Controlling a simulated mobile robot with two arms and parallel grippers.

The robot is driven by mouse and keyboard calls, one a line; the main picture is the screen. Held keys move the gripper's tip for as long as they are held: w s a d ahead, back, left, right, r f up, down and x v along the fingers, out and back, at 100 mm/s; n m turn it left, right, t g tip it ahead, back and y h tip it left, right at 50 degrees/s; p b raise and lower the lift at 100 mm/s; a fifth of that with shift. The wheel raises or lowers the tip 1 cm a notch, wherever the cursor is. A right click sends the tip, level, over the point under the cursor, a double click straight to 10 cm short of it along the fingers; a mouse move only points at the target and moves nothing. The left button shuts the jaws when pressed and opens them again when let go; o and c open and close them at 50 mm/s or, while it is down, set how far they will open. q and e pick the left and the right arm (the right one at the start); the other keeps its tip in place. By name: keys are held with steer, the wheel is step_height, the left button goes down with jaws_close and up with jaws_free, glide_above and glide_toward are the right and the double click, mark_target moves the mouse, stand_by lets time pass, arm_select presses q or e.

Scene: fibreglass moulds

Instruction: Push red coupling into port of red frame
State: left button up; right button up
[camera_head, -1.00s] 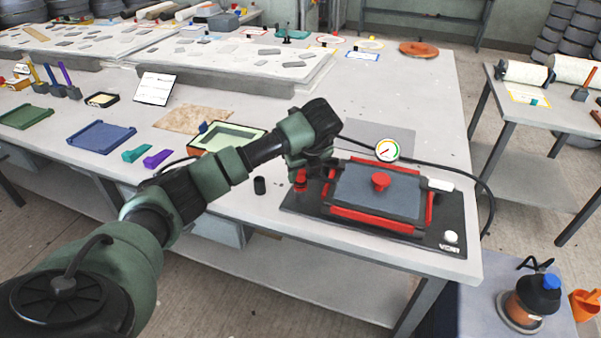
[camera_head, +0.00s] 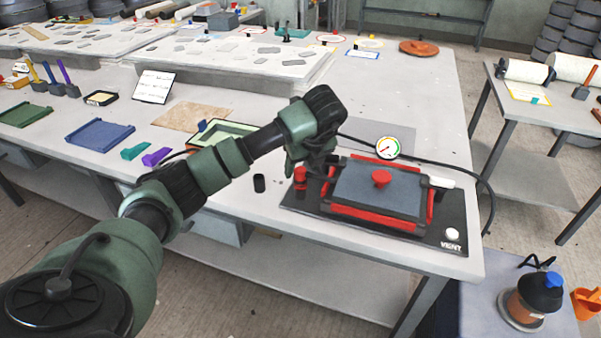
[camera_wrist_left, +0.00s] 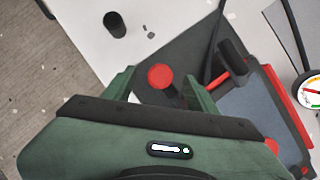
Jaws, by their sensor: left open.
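The red coupling (camera_head: 300,176) stands upright on the left part of a black base plate, beside the left side of the red frame (camera_head: 365,217). It also shows in the left wrist view (camera_wrist_left: 160,76), as a round red top between my fingers. My left gripper (camera_head: 305,164) is open at the coupling, with a finger to each side; I cannot tell whether either touches it. In the left wrist view my left gripper (camera_wrist_left: 160,84) hides the coupling's lower part. The frame's port is not clearly visible. My right gripper is not in view.
The frame surrounds a grey panel with a red knob (camera_head: 381,178). A gauge (camera_head: 387,149) with a black hose stands behind it. A small black cylinder (camera_head: 259,184) stands left of the base plate (camera_head: 431,236). A white vent button (camera_head: 452,234) is at its front right corner.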

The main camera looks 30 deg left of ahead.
arm_select(q)
steer(key=shift+v, duration=2.35)
steer(key=shift+f, duration=0.1)
